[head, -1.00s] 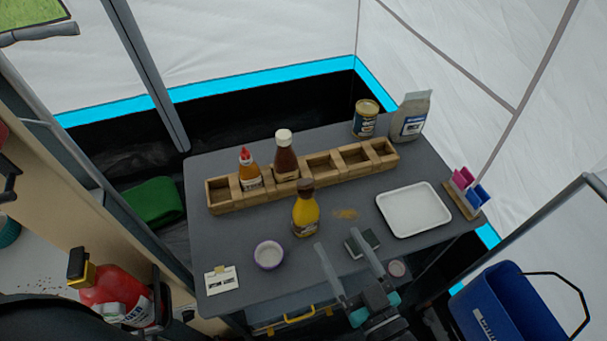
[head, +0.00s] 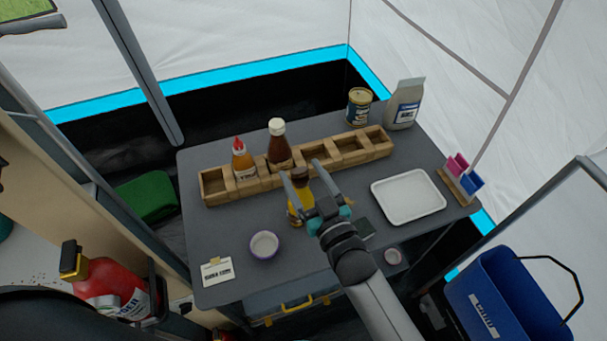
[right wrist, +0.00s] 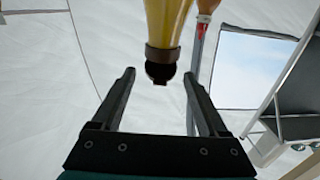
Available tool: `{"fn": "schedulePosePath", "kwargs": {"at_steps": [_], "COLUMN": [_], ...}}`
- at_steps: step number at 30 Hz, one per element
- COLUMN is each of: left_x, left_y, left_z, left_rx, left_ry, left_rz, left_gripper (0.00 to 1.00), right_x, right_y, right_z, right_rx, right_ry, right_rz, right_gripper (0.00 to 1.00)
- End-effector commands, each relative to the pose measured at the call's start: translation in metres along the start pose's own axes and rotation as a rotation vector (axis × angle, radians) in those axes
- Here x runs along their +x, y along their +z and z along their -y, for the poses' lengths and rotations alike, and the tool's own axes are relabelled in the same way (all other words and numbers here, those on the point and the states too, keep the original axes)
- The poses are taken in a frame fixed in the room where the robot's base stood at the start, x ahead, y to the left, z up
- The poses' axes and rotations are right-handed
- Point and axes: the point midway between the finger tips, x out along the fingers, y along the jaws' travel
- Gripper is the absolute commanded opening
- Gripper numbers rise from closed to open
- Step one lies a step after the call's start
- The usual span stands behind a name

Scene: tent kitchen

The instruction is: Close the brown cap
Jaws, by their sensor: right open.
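A yellow bottle (head: 294,209) with a brown cap (head: 299,174) stands upright on the grey table, in front of the wooden rack. My right gripper (head: 302,173) is open, its two fingers spread to either side near the cap. In the right wrist view the bottle (right wrist: 167,20) appears upside down, with the cap's brown collar (right wrist: 163,53) and a dark end piece (right wrist: 160,74) in line with the gap between the fingertips (right wrist: 159,75). Clear space shows on both sides. The cap's exact lid position is hard to tell. My left gripper is out of view.
The wooden rack (head: 213,187) holds a red-tipped bottle (head: 243,161) and a white-capped brown bottle (head: 279,147). A purple-rimmed bowl (head: 264,245) sits left of the yellow bottle. A white tray (head: 408,197) lies to the right.

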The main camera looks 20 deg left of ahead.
Motion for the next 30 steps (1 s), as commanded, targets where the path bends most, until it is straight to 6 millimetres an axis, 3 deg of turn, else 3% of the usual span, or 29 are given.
{"fn": "schedulePosePath", "kwargs": {"at_steps": [8, 27, 30], "left_x": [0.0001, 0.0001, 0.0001], "left_y": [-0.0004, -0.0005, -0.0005], "left_z": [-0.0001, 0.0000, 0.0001], "left_rx": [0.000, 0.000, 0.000], "left_ry": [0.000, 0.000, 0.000], "left_rz": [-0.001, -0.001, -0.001], "left_gripper": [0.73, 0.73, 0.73], "right_x": [0.0012, 0.0008, 0.0008], "right_y": [0.0003, 0.0004, 0.0004], "right_z": [0.0000, -0.0002, -0.0002], "right_rx": [0.000, -0.001, -0.001], "right_ry": [0.000, 0.000, 0.000], "right_rz": [0.001, 0.001, 0.001], "right_gripper": [0.77, 0.05, 0.00]}}
